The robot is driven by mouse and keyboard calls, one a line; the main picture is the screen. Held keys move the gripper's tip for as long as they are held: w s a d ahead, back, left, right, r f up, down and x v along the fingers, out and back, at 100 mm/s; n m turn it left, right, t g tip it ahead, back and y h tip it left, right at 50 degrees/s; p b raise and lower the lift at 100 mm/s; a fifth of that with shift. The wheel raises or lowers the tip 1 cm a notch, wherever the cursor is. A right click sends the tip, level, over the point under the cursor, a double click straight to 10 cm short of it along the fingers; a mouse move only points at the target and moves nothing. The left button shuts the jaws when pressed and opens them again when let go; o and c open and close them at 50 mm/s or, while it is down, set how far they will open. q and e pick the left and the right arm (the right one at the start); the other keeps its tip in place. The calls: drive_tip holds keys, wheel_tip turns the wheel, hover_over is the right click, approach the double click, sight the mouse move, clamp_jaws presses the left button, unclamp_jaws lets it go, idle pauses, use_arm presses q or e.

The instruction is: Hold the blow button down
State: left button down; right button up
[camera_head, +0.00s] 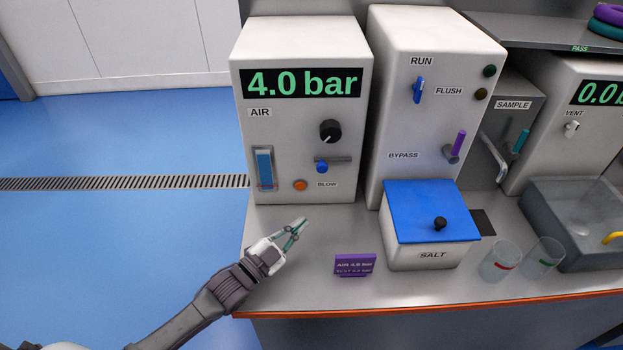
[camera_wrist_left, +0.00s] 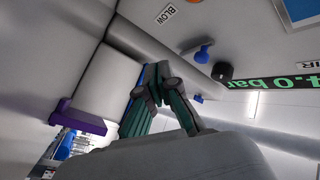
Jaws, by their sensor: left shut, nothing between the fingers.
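The blow button is a round orange button (camera_head: 300,185) low on the front of the AIR cabinet (camera_head: 285,140), left of the BLOW label (camera_head: 327,184). The display (camera_head: 302,82) above reads 4.0 bar. My left gripper (camera_head: 299,223) is shut and empty, just above the bench and in front of the button, with a visible gap between them. My right gripper is not in view.
A purple sign (camera_head: 355,265) and a blue-lidded SALT tub (camera_head: 432,250) stand to the gripper's right. Two beakers are farther right. The bench's orange front edge (camera_head: 400,307) is near.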

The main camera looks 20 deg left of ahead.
sight(300, 186)
use_arm(q)
drive_tip(key=shift+s, duration=0.1)
drive_tip(key=shift+w+a+b, duration=0.15)
drive_tip(key=shift+w+b, duration=0.15)
drive_tip(key=shift+w, duration=0.05)
drive_tip(key=w+b, duration=0.1)
drive_tip(key=w, duration=0.1)
drive_tip(key=w+a+b, duration=0.1)
drive_tip(key=w, duration=0.1)
drive_tip(key=w+b, duration=0.1)
drive_tip(key=w, duration=0.1)
drive_tip(key=shift+w+a+f+b, duration=0.15)
drive_tip(key=shift+a+b, duration=0.2)
drive_tip(key=shift+a, duration=0.05)
drive_tip(key=shift+w+a+b, duration=0.2)
drive_tip(key=shift+w+b, duration=0.15)
drive_tip(key=shift+w, duration=0.4)
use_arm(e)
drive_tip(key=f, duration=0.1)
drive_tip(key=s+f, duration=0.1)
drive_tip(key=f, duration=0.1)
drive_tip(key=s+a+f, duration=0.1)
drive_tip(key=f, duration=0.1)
use_arm(q)
drive_tip(key=shift+r, duration=0.2)
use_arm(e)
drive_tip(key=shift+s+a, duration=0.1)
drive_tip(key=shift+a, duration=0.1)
